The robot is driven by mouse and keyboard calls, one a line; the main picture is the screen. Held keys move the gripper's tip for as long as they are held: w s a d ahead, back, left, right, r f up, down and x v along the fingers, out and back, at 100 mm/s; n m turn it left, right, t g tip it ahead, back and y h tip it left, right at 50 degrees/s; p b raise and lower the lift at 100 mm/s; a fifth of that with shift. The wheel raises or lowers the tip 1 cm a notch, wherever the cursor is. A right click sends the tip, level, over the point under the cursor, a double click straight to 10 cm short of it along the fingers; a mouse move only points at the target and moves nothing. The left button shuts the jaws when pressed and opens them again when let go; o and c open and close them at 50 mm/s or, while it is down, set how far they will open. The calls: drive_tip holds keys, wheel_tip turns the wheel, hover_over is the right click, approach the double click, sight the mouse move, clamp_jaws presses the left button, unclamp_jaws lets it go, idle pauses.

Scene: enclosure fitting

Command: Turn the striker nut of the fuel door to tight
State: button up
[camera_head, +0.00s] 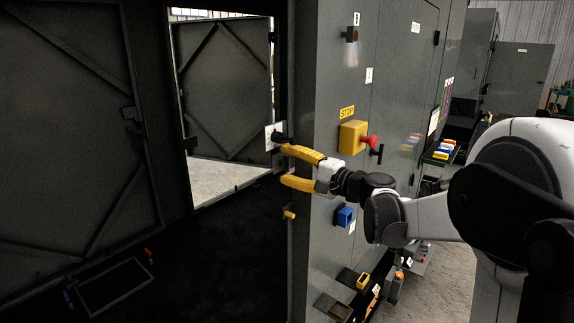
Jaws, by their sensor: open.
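My gripper (284,165) has two yellow fingers and is open, with nothing seen between them. Its fingers point left, and the upper fingertip is close to a small dark knob-like part (279,138) on a white plate (269,131) at the edge of the door opening. This part may be the striker nut; it is small and partly behind the fingertip, so I cannot tell its turn or whether they touch. A braced grey door panel (228,85) shows through the opening, and a darker braced panel (60,130) stands at the left. I cannot tell which is the fuel door.
The grey cabinet (330,110) stands close behind my gripper, with a yellow box with a red knob (352,137) above the wrist and a blue part (344,216) below. Left of the fingers is free room.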

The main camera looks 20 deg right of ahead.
drive_tip(key=v, duration=1.2)
drive_tip(key=s+a+f+n+g+h+b, duration=0.1)
drive_tip(key=s+a+f+n+g+b, duration=0.2)
drive_tip(key=a+f, duration=0.35)
drive_tip(key=s+a+f+n+g+h+b, duration=0.1)
drive_tip(key=s+a+f+g+h+b, duration=0.15)
drive_tip(key=s+a+f, duration=0.4)
drive_tip(key=s+d+f+n+g+h+b, duration=0.2)
drive_tip(key=s+f+n+h+b, duration=0.4)
drive_tip(key=s+f, duration=0.8)
wheel_tip(320, 180, down, 3)
drive_tip(key=shift+s+d+r+n+b, duration=0.2)
drive_tip(key=shift+d+n+b, duration=0.15)
drive_tip(key=shift+n+b, duration=0.45)
drive_tip(key=shift+g+h, duration=0.25)
